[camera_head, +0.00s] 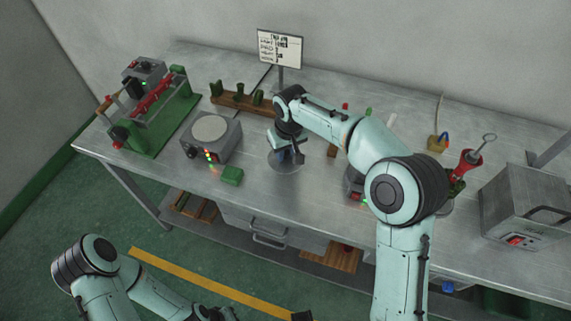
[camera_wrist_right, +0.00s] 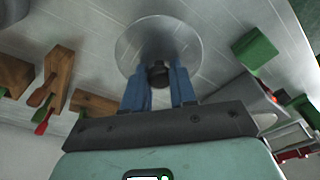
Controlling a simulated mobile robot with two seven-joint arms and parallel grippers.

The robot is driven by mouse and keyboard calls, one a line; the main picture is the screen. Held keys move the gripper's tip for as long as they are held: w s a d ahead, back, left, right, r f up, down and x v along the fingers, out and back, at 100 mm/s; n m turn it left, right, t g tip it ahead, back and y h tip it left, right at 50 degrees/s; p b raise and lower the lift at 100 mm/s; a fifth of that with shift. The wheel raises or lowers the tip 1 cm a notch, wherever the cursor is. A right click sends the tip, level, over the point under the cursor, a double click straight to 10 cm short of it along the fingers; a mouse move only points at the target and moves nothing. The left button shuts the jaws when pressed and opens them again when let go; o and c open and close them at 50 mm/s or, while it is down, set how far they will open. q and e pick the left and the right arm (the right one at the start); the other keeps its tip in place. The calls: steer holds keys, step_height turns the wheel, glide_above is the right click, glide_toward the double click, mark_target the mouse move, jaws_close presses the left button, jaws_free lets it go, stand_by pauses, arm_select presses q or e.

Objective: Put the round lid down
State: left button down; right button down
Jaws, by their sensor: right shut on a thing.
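The round lid (camera_wrist_right: 135,42) is a pale, clear-looking disc with a dark knob (camera_wrist_right: 158,74). The two blue fingers of my right gripper (camera_wrist_right: 158,88) are shut on that knob in the wrist view. In the head view my right gripper (camera_head: 287,155) is over the middle of the metal table, and the lid (camera_head: 277,165) shows partly under it, level and at or just above the tabletop. I cannot tell whether it touches. My left arm is low at the bottom left, off the table; its gripper is cut off by the frame edge.
A wooden rack (camera_head: 238,100) and a sign (camera_head: 279,48) stand behind. A grey box (camera_head: 525,205) is at right. Bare tabletop lies in front of the lid.

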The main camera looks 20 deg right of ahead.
mark_target(286, 159)
step_height(286, 159, down, 6)
steer(key=shift+r, duration=0.1)
steer(key=shift+b, duration=0.3)
steer(key=shift+f, duration=0.2)
steer(key=c, duration=0.9)
jaws_free()
steer(key=shift+r, duration=0.1)
steer(key=r, duration=0.3)
steer(key=s+r, duration=0.1)
steer(key=r, duration=0.3)
steer(key=r+p, duration=0.1)
steer(key=r, duration=0.3)
steer(key=shift+s+d, duration=0.15)
steer(key=shift+s, duration=0.15)
steer(key=shift+s+r, duration=0.1)
steer(key=shift+r, duration=0.45)
